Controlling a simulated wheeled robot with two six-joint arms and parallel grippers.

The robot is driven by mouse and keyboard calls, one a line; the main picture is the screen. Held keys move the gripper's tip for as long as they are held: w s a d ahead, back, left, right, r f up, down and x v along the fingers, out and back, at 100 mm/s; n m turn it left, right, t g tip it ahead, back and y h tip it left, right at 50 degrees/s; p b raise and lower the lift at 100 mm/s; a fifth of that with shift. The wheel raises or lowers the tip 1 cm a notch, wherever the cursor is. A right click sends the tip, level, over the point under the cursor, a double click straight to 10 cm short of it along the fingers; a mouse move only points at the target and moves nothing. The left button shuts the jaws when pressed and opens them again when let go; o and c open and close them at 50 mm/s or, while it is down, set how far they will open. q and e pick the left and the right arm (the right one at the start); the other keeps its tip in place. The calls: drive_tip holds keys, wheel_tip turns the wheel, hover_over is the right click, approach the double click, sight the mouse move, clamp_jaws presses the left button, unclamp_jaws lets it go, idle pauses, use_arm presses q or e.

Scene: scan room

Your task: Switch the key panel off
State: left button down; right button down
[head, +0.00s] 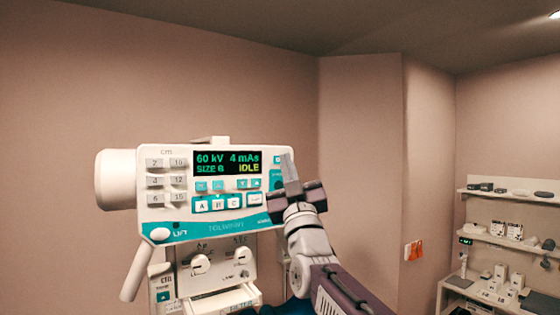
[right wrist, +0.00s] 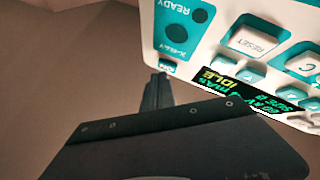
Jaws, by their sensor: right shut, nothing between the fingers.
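The key panel (head: 212,217) is a white and teal box in the middle of the head view. Its lit display (head: 228,162) reads 60 kV, 4 mAs, SIZE B and IDLE. A small teal key (head: 278,159) sits at its upper right corner. My right gripper (head: 288,166) is shut and empty, with its fingertips pointing up beside that corner. In the right wrist view the panel shows upside down, and the fingertips (right wrist: 160,86) are just below a small teal key (right wrist: 168,66) at its edge. I cannot tell whether they touch it. My left gripper is not in view.
A lower unit with knobs (head: 200,263) stands below the panel, and a white cylinder (head: 115,179) sticks out at its left. Shelves (head: 510,196) with small items stand at the far right. An orange item (head: 416,250) hangs on the wall. The space above the panel is clear.

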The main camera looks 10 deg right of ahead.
drive_tip(key=shift+w+a, duration=0.15)
drive_tip(key=shift+w, duration=0.2)
idle(0.6)
drive_tip(key=shift+s+d+b, duration=0.3)
drive_tip(key=shift+s+b, duration=0.3)
drive_tip(key=shift+s, duration=0.15)
